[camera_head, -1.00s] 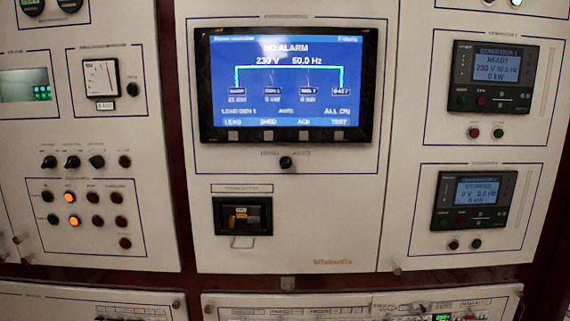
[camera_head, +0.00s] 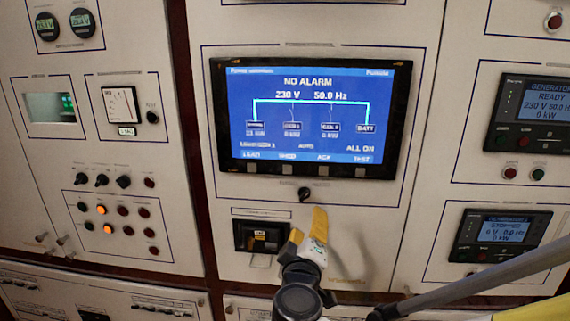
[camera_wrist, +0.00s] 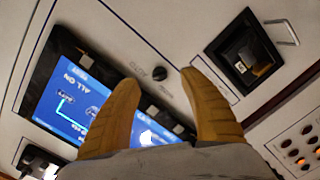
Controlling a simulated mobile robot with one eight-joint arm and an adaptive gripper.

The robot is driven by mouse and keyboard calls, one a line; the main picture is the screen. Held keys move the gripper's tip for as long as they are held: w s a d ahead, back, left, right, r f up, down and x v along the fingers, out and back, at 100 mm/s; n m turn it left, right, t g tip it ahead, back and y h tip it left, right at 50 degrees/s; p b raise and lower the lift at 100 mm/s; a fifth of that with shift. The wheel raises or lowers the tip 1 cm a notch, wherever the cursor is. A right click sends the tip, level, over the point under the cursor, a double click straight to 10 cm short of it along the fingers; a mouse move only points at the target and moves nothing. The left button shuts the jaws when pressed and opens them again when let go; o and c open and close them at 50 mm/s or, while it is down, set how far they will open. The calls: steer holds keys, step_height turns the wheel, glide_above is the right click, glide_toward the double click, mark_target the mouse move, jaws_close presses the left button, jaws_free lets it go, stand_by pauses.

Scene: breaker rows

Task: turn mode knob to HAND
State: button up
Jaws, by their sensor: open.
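A small black knob (camera_head: 305,194), which looks like the mode knob, sits on the panel just below the blue screen (camera_head: 310,115). In the wrist view the knob (camera_wrist: 160,73) shows between my fingertips, with blurred lettering on either side that seems to read AUTO on one side. I cannot tell its exact pointer direction. My gripper (camera_head: 306,233) has two yellow fingers, spread apart and empty, just below the knob in the head view. In the wrist view my gripper (camera_wrist: 163,72) frames the knob without visibly touching it; the depth gap is unclear.
A black breaker window (camera_head: 262,237) sits below and left of the knob, partly behind my fingers. Small selector knobs (camera_head: 102,180) and lit orange buttons (camera_head: 101,209) are on the left panel. Generator controllers (camera_head: 500,235) are at right. The panel around the knob is flat and clear.

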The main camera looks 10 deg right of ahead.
mark_target(303, 196)
steer(key=shift+n+t, duration=0.4)
steer(key=shift+t, duration=0.1)
steer(key=x, duration=0.3)
steer(key=a+r+x, duration=0.1)
steer(key=x, duration=0.3)
steer(key=a+x, duration=0.1)
steer(key=x, duration=0.3)
steer(key=shift+w+r+b, duration=0.25)
steer(key=shift+w+b, duration=0.05)
steer(key=shift+b, duration=0.1)
steer(key=shift+s, duration=0.1)
jaws_close()
